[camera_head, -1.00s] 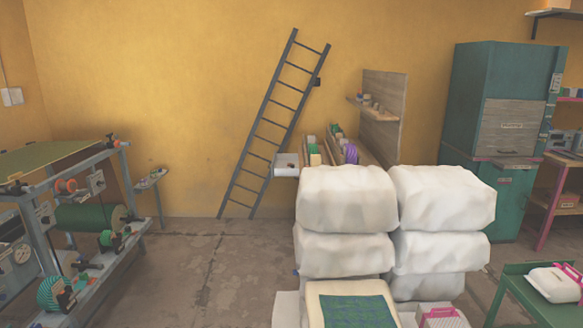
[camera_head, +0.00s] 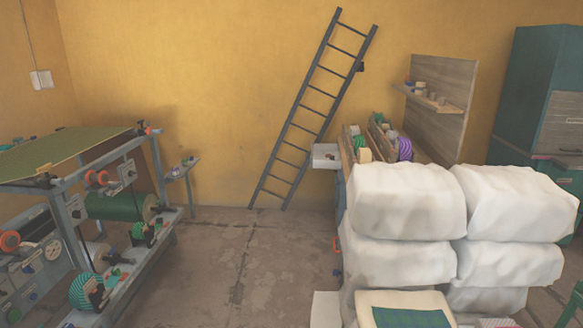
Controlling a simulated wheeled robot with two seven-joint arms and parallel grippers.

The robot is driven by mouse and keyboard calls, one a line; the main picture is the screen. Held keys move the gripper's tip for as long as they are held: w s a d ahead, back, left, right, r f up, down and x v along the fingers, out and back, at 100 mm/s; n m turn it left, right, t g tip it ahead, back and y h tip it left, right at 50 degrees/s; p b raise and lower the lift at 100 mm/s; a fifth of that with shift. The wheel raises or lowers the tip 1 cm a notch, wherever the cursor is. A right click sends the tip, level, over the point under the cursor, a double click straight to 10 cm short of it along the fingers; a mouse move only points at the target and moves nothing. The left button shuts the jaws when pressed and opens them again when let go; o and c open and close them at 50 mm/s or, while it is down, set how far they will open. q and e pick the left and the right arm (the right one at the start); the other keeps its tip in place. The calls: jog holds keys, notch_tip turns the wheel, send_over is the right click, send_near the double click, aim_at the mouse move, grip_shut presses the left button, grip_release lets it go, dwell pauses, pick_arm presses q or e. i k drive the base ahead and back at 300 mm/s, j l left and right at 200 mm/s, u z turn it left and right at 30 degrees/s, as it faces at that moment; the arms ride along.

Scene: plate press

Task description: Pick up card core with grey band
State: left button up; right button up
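I cannot make out a card core with a grey band for certain. Small round pieces (camera_head: 420,88) stand on the wall shelf at the right, too small to tell their bands. Coloured rolls, one of them purple and white (camera_head: 404,149), sit in wooden racks (camera_head: 376,140) behind the white bales. A few small items lie on a narrow side shelf (camera_head: 180,172) by the machine at the left, too small to name. Neither of my grippers is in view.
White bales (camera_head: 405,205) are stacked at the right and hide part of the bench behind. A machine with rollers (camera_head: 120,205) stands at the left. A ladder (camera_head: 312,110) leans on the yellow wall. A white tray (camera_head: 326,161) juts from the bench. The middle floor (camera_head: 235,255) is clear.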

aim_at(420, 86)
jog(key=i+j+u, duration=0.15)
jog(key=i, duration=0.3)
jog(key=i+j+u, duration=0.2)
jog(key=i, duration=0.25)
jog(key=i+j+u, duration=0.15)
jog(key=i, duration=0.35)
jog(key=i+l+z, duration=0.1)
jog(key=i+z, duration=0.3)
jog(key=i, duration=0.2)
jog(key=i+j+z, duration=0.1)
jog(key=i+z, duration=0.35)
jog(key=i, duration=0.15)
jog(key=i+j+z, duration=0.4)
jog(key=i, duration=0.15)
jog(key=i+z, duration=0.35)
jog(key=i+j+z, duration=0.5)
jog(key=i+z, duration=0.2)
